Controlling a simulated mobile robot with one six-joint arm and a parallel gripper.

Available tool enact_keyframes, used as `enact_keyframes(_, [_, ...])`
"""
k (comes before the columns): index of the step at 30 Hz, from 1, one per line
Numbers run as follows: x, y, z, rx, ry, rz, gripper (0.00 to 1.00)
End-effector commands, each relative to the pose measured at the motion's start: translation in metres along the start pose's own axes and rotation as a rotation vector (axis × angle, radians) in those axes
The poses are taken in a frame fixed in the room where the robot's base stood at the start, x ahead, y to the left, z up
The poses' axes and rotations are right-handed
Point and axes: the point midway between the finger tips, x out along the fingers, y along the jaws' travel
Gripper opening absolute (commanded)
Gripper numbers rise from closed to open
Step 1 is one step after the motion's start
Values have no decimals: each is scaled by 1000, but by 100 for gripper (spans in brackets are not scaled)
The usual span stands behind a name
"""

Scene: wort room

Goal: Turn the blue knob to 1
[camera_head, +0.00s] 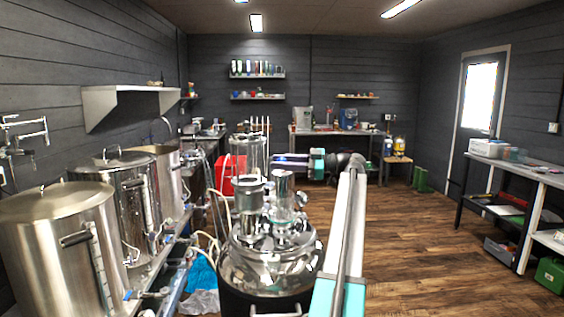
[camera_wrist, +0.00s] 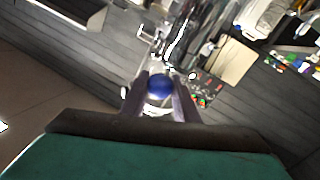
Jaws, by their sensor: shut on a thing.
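The blue knob (camera_wrist: 160,88) shows in the wrist view as a rounded blue top between the two fingers of my gripper (camera_wrist: 162,92). The fingers are shut on it, one on each side. A pale, bright part shows just below the blue top. I cannot make out a pointer or number on the knob, so its setting cannot be read. In the head view my gripper (camera_head: 282,160) reaches left from the teal wrist, beside the glass and metal columns.
A shiny steel vessel (camera_head: 270,262) with upright columns stands in front of me, close to my arm. Large steel kettles (camera_head: 62,245) line the left. A bench (camera_head: 530,178) stands at the right. The wooden floor between is clear.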

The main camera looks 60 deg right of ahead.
Motion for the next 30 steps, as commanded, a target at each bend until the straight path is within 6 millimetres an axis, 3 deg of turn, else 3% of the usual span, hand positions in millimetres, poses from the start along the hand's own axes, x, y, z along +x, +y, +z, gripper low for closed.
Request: enact_keyframes(30, [-2, 4, -5, 2, 63, -187, 5])
